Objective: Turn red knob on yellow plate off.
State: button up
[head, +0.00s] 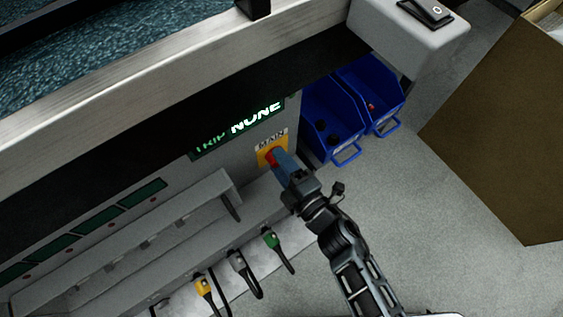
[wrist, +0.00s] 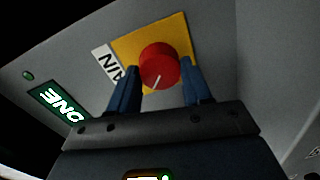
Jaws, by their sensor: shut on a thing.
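The red knob (wrist: 159,65) sits on the yellow plate (wrist: 187,31), with a white pointer line on its face. In the head view the yellow plate (head: 263,159) is on the grey panel under a "MAIN" label, and the red knob (head: 270,156) is partly hidden by my gripper. My gripper (wrist: 163,84) has its blue fingers on both sides of the knob and is shut on it. In the head view my gripper (head: 279,160) reaches the panel from the lower right.
A green-lit display (head: 238,126) reads "TRIP NONE" above the plate. Blue bins (head: 334,118) stand to the right. Yellow (head: 203,286), grey (head: 237,261) and green (head: 271,239) plugs with cables are below. A brown box (head: 510,130) stands at the far right. Grey floor is clear between.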

jog(key=o, duration=1.1)
jog(key=shift+c, duration=0.2)
jog(key=shift+s, duration=0.1)
jog(key=p+v, duration=0.2)
jog(key=v, duration=0.5)
jog(key=shift+s+d, duration=0.2)
jog(key=shift+s, duration=0.05)
jog(key=s+d+r+m+t+h, duration=0.1)
jog(key=s+d+r+m+h, duration=0.2)
jog(key=s+d+r+m, duration=0.3)
jog(key=s+d+r+m+t+h, duration=0.1)
jog(key=s+d+r+m+h, duration=0.2)
jog(key=s+d+m, duration=0.4)
jog(key=s+d+r+m+g+h, duration=0.1)
jog(key=s+d+r+m+h, duration=0.3)
jog(key=s+r+m, duration=0.8)
notch_tip(320, 180, up, 34)
jog(key=w+n+p, duration=0.1)
jog(key=n+p, duration=0.1)
jog(key=p, duration=2.9)
jog(key=shift+w+p, duration=0.2)
jog(key=shift+p, duration=0.1)
